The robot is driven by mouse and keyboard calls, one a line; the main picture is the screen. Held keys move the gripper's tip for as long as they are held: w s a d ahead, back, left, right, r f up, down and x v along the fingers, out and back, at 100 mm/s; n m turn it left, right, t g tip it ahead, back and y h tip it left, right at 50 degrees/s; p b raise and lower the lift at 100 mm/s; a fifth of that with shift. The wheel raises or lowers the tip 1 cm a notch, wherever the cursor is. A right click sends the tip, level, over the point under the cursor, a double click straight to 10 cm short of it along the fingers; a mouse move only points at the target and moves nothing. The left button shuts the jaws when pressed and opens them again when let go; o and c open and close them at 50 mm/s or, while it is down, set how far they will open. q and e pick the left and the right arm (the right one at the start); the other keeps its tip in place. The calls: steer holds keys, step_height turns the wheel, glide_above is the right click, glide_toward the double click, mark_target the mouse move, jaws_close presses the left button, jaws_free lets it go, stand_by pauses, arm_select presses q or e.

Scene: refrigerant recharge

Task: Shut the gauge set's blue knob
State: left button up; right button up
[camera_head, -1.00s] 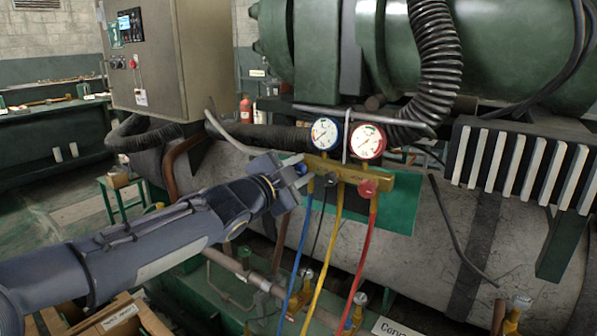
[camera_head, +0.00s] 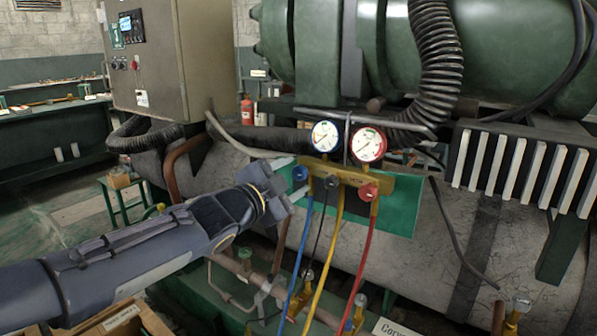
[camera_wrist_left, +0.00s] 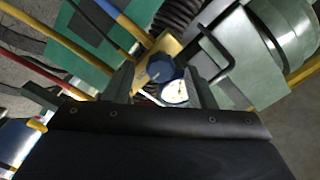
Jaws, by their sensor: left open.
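The gauge set (camera_head: 350,180) is a brass manifold with a blue-rimmed gauge (camera_head: 325,136) and a red-rimmed gauge (camera_head: 369,145), hanging in front of a green plate. Its blue knob (camera_head: 300,173) is on the manifold's left end, and the red knob (camera_head: 368,191) is at the right. In the left wrist view, the blue knob (camera_wrist_left: 161,68) lies ahead, between and beyond the open fingers (camera_wrist_left: 160,88). My right gripper is not in view.
Blue (camera_head: 299,250), yellow (camera_head: 328,245) and red (camera_head: 364,255) hoses hang below the manifold. A large grey cylinder (camera_head: 405,265) lies behind. A grey cabinet (camera_head: 160,60) and a black corrugated hose (camera_head: 437,65) stand near.

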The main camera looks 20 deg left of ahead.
arm_select(q)
steer(key=p+v, duration=0.1)
steer(key=v, duration=0.4)
steer(key=shift+a, duration=0.1)
steer(key=s+a+f+n+g+y, duration=0.4)
steer(key=s+a+f+n+y, duration=0.25)
steer(key=s+f+n, duration=0.35)
steer(key=s+d+f+n+g+h, duration=0.2)
steer(key=s+d+f+n+g, duration=0.15)
steer(key=s+f, duration=0.4)
steer(key=s+d+f+n+g+h, duration=0.25)
steer(key=s+f+g, duration=0.2)
steer(key=s, duration=0.55)
step_height(320, 180, up, 17)
steer(key=s+p, duration=0.1)
steer(key=p, duration=1.7)
steer(key=shift+a+r+t+p, duration=0.15)
steer(key=shift+a+t+p, duration=0.05)
steer(key=shift+t+p, duration=0.15)
